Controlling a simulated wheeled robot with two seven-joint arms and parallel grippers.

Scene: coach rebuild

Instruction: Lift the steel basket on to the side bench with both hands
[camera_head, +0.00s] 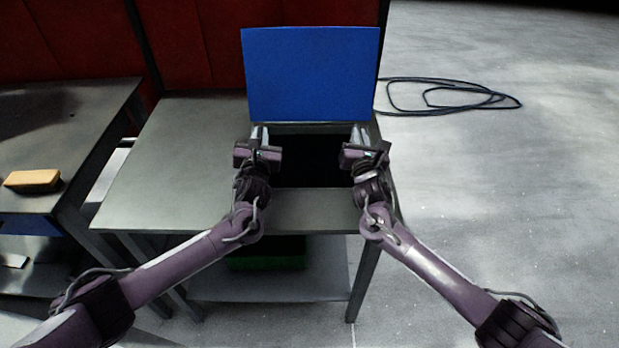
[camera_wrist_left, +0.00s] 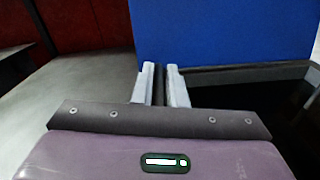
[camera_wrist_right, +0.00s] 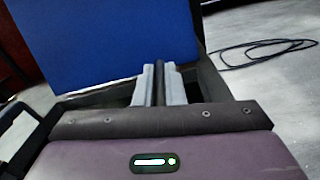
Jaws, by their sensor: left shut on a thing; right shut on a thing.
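A dark, open-topped box-like basket (camera_head: 305,128) is at the right part of a grey steel bench (camera_head: 185,150) in the head view. Its inside looks black, and its base is hard to make out. My left gripper (camera_head: 258,136) is shut on the basket's left rim; the rim shows in the left wrist view (camera_wrist_left: 235,70). My right gripper (camera_head: 362,137) is shut on the right rim, which shows in the right wrist view (camera_wrist_right: 207,78). I cannot tell whether the basket touches the bench top.
A blue panel (camera_head: 312,73) stands upright behind the basket; I cannot tell if it is attached. A second bench (camera_head: 60,110) at the left holds a tan block (camera_head: 33,180). A dark cable (camera_head: 450,97) lies coiled on the floor at right. The bench top left of the basket is clear.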

